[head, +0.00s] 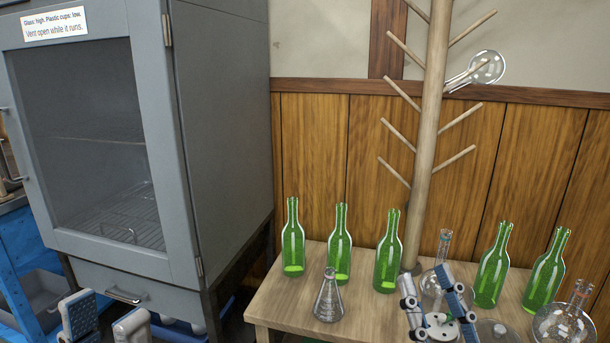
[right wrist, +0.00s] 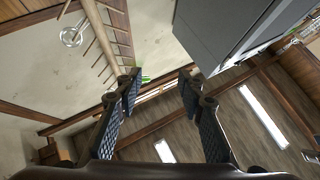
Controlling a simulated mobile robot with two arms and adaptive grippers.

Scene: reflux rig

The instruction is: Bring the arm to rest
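My left gripper (head: 104,310) shows at the bottom left edge of the head view, its two fingers apart with nothing between them. My right gripper (head: 425,277) is at the lower right of the head view, in front of the wooden table (head: 285,306) and its glassware. In the right wrist view my right gripper (right wrist: 160,80) has its fingers spread and empty. A round-bottomed flask (head: 486,67) hangs on an upper right peg of the wooden drying tree (head: 430,110). The flask also shows in the right wrist view (right wrist: 72,37).
Several green bottles (head: 293,245), a conical flask (head: 328,300) and round flasks (head: 565,322) stand on the table. My right gripper overlaps some glassware in the head view. A grey cabinet (head: 225,130) with its glass door shut stands at left.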

